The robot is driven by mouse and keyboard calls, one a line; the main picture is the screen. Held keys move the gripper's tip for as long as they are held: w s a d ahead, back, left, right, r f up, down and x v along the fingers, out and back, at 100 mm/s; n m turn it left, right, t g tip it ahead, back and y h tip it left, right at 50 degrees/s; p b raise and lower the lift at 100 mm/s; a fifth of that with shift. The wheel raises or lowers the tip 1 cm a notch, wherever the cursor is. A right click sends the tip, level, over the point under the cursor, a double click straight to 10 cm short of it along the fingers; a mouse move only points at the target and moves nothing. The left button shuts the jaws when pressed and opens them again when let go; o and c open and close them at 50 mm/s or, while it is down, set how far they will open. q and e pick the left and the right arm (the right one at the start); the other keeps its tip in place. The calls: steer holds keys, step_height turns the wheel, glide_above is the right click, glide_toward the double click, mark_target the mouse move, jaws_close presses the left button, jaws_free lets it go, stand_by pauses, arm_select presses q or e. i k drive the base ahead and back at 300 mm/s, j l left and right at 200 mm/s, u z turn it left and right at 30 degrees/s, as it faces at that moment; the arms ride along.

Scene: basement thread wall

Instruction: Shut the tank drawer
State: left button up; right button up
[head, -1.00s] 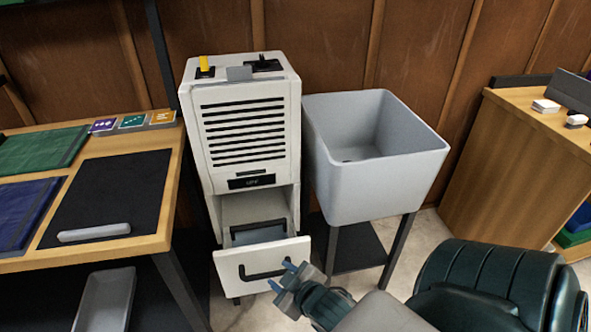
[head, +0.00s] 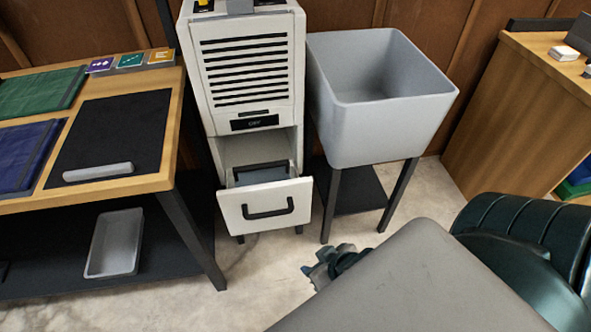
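The tank drawer (head: 265,205) is the bottom drawer of a white dehumidifier-like cabinet (head: 250,72). Its white front with a black bar handle (head: 268,209) stands out from the cabinet, so it is partly open. A grey tank (head: 262,174) shows inside behind the front. My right gripper (head: 325,264) is low over the floor, in front and to the right of the drawer, apart from it. It looks open and holds nothing that I see; my forearm hides part of it. My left gripper is not in view.
A grey sink tub (head: 380,110) on dark legs stands close right of the cabinet. A wooden workbench (head: 150,184) with mats is at left, a grey bin (head: 115,243) on its lower shelf. The floor (head: 255,285) before the drawer is clear.

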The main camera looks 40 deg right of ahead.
mark_target(272, 206)
steer(key=z, duration=0.85)
steer(key=k+l+z, duration=0.15)
steer(key=k+z, duration=0.35)
